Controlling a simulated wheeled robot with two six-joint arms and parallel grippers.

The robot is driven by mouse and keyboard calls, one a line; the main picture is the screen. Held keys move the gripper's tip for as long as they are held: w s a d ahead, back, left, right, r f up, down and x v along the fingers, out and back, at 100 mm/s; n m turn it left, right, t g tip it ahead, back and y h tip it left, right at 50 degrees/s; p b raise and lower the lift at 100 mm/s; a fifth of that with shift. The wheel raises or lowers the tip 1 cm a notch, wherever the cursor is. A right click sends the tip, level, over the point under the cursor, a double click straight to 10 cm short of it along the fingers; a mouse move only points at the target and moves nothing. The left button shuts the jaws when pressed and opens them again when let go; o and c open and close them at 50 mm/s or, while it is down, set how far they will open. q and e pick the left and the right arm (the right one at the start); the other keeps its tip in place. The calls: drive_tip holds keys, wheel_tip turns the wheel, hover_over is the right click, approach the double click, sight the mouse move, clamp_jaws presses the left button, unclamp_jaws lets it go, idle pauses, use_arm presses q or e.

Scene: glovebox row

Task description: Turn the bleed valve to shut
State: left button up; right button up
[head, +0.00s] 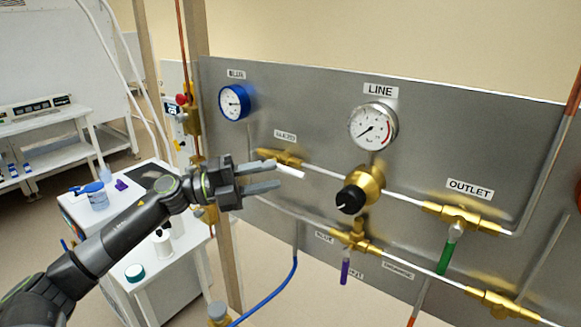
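The brass valve (282,157) at the left of the grey panel sits under a small blurred label (285,137) that seems to read BLEED. A white lever (291,171) shows just below the valve and points right, roughly along the pipe. My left gripper (279,176) is in front of this valve, with its fingers apart and pointing right. Its upper fingertip overlaps the near end of the white lever in the picture; I cannot tell whether they touch. The gripper hides part of the valve and its pipe. My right gripper is not in view.
The panel (330,95) also bears a LINE gauge (373,126), a blue-rimmed gauge (234,102), a brass regulator with black knob (350,199), a purple lever (345,271) and a green lever (448,254). A white cart (190,285) with bottles stands left, behind my arm.

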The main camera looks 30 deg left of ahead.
sight(290, 169)
use_arm(q)
drive_tip(key=x, duration=0.1)
drive_tip(key=p+x, duration=0.1)
drive_tip(key=x, duration=0.1)
drive_tip(key=shift+r, duration=0.25)
drive_tip(key=shift+p+x, duration=0.7)
drive_tip(key=shift+x, duration=0.55)
drive_tip(key=shift+f, duration=0.25)
drive_tip(key=shift+c, duration=0.2)
clamp_jaws()
